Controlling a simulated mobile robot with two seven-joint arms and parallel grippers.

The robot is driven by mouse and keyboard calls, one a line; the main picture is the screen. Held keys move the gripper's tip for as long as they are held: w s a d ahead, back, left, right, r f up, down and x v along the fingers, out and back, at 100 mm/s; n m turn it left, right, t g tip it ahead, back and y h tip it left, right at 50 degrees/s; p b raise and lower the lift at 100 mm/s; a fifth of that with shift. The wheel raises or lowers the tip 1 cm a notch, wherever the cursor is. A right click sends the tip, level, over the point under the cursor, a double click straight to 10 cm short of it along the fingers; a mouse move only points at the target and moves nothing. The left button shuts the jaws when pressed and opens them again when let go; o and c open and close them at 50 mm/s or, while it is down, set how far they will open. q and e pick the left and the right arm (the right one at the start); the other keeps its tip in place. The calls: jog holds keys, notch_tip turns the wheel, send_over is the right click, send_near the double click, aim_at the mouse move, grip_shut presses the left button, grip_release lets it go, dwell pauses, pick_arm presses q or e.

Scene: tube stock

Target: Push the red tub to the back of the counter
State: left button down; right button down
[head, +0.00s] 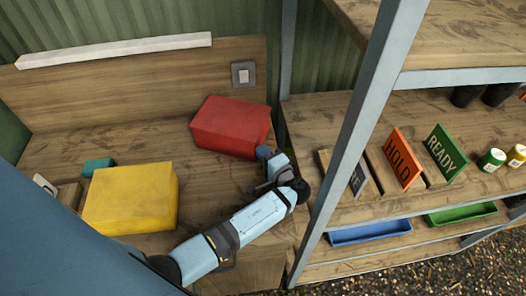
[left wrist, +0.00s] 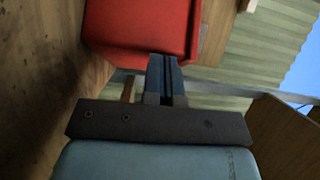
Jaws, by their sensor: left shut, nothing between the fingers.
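The red tub (head: 229,127) sits on the wooden counter (head: 60,151), right of its middle and short of the back board. It is turned slightly and shows its closed red faces. My left gripper (head: 264,153) is at the tub's near right corner, with its fingers shut and empty. In the left wrist view the closed fingertips (left wrist: 163,60) are right at the edge of the red tub (left wrist: 142,25). I cannot tell whether they touch it. My right gripper does not show.
A yellow tub (head: 131,198) stands at the counter's front left, with a small teal block (head: 97,166) behind it. A metal shelf post (head: 362,110) rises close right of my left arm. Shelves there hold an orange HOLD sign (head: 402,158) and a green READY sign (head: 445,152).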

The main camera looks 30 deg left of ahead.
aim_at(248, 147)
pick_arm(q)
jog(key=a, duration=0.2)
jog(key=s+a, duration=0.1)
jog(key=a, duration=0.1)
jog(key=shift+s, duration=0.15)
jog(key=shift+d, duration=0.1)
